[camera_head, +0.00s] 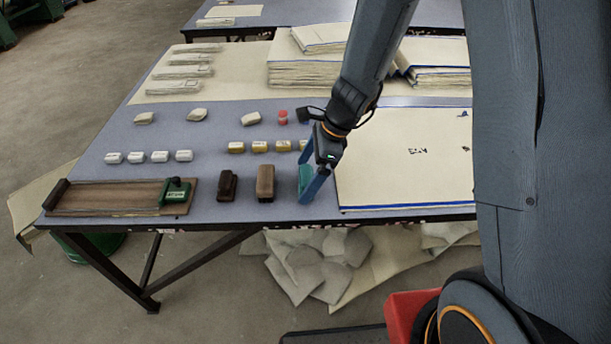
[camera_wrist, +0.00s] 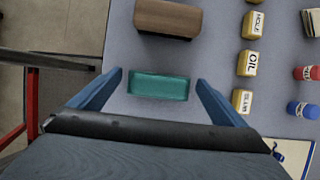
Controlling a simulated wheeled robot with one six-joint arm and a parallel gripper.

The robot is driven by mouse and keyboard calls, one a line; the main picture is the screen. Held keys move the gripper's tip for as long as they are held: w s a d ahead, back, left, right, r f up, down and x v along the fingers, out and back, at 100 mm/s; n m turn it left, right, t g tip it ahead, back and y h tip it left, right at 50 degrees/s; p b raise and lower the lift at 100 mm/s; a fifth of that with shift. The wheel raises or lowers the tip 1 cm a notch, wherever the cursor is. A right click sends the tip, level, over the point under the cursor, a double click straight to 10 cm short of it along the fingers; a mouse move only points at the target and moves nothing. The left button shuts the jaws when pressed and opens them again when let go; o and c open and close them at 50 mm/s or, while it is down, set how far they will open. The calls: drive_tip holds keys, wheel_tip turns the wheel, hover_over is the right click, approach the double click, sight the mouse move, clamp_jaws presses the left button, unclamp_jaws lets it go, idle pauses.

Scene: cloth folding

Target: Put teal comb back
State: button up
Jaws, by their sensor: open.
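The teal comb (camera_head: 306,178), a small block-like piece, lies on the grey table near its front edge. In the wrist view the teal comb (camera_wrist: 159,86) lies between my two blue fingers, with a gap on each side. My gripper (camera_head: 312,188) is open and reaches down around the comb. It also shows in the wrist view (camera_wrist: 160,82), with its fingers apart and nothing held. The comb's far side is partly hidden by a finger in the head view.
A brown block (camera_head: 265,183) and a darker one (camera_head: 227,185) stand left of the comb. A large cream cloth (camera_head: 405,165) lies to the right. A wooden board (camera_head: 115,198) with a green tool (camera_head: 175,191) lies at the left.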

drive_tip(key=v, duration=1.1)
drive_tip(key=s+d+r+n+h, duration=0.1)
drive_tip(key=s+d+n+h, duration=0.1)
drive_tip(key=s+d+n, duration=0.3)
drive_tip(key=s+d+r+n+h, duration=0.1)
drive_tip(key=s+d+n, duration=0.4)
drive_tip(key=s+n, duration=0.5)
drive_tip(key=n+h, duration=0.1)
drive_tip(key=n, duration=0.2)
drive_tip(key=shift+d+r+h+p, duration=0.3)
drive_tip(key=shift+r+p, duration=0.05)
drive_tip(key=shift+r, duration=0.05)
